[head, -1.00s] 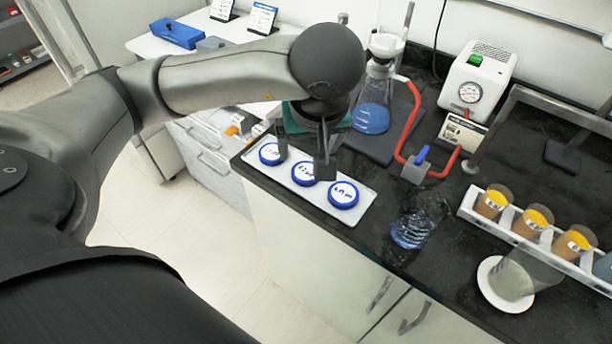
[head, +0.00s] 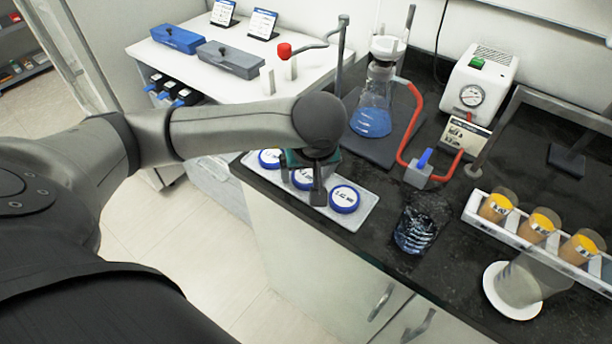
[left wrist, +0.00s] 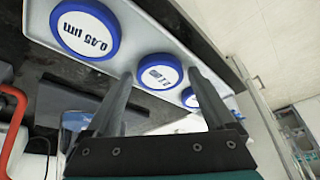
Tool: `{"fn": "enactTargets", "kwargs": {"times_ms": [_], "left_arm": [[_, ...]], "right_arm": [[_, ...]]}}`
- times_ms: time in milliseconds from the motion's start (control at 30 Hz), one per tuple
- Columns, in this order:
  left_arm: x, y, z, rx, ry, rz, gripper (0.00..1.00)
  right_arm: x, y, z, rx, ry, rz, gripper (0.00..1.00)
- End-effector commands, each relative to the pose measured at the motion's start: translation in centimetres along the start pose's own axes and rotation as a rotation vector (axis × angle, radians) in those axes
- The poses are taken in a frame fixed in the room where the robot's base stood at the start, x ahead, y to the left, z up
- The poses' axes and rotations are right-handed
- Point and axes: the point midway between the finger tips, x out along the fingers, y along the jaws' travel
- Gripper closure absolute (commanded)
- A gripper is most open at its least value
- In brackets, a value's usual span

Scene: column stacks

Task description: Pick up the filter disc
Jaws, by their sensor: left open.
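Three filter discs, white with blue rims, lie in a row on a pale tray (head: 364,211). They are the near-right disc (head: 344,199), the middle disc (head: 303,179) and the far-left disc (head: 269,158). In the left wrist view the disc marked 0.45 µm (left wrist: 85,30) is at upper left, the middle disc (left wrist: 160,73) is between the fingers, and the third disc (left wrist: 189,97) is partly hidden. My left gripper (head: 301,184) is open and empty, pointing down over the middle disc. It also shows in the left wrist view (left wrist: 158,76). I cannot tell whether its fingers touch the disc.
Behind the tray stand a flask of blue liquid (head: 371,116) and a red hose (head: 405,140) with a clamp. A glass (head: 415,230) stands to the tray's right. A rack (head: 520,228) of amber-filled vessels is further right. The tray lies near the bench's front edge.

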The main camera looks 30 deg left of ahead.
Motion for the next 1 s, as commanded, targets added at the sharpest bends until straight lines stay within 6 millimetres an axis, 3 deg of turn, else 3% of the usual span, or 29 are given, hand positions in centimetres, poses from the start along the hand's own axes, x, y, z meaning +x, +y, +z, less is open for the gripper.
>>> {"fn": "enactTargets", "kwargs": {"times_ms": [100, 700, 1000], "left_arm": [[-0.05, 0.02, -0.01, 0.000, 0.000, 0.000, 0.13], [-0.08, 0.01, -0.02, -0.001, 0.000, 0.000, 0.80], [-0.31, 0.03, -0.15, -0.001, 0.000, 0.001, 0.80]], "right_arm": [[-0.02, 0.00, 0.00, 0.000, 0.000, 0.000, 0.00], [-0.01, -0.03, 0.00, -0.001, 0.000, 0.000, 0.00], [-0.06, -0.03, 0.00, -0.001, 0.000, 0.000, 0.00]]}}
